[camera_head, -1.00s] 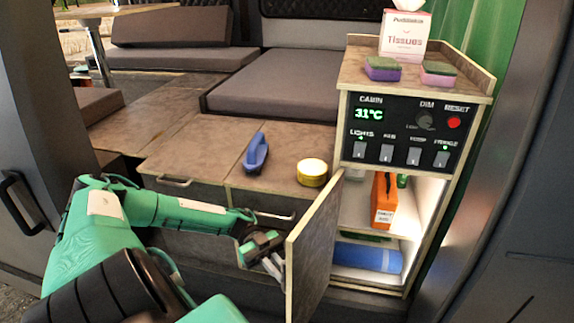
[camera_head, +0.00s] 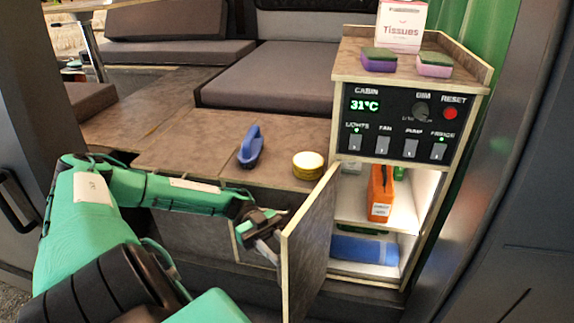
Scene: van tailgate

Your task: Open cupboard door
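The cupboard door (camera_head: 310,250) stands open, swung out to the left of the cupboard (camera_head: 412,225). The cupboard's two lit shelves are exposed. An orange box (camera_head: 381,195) stands on the upper shelf, and a blue roll (camera_head: 362,250) lies on the lower one. My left gripper (camera_head: 272,238) is on the left, outer side of the door, close to its face. The door's edge hides the fingertips, so contact and finger opening cannot be made out. My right gripper is not in view.
A control panel (camera_head: 400,124) sits above the opening, with a tissue box (camera_head: 402,24) and two sponges on top. A blue-handled brush (camera_head: 251,148) and a yellow tin (camera_head: 308,165) rest on the counter left of the door. A dark van pillar borders the right.

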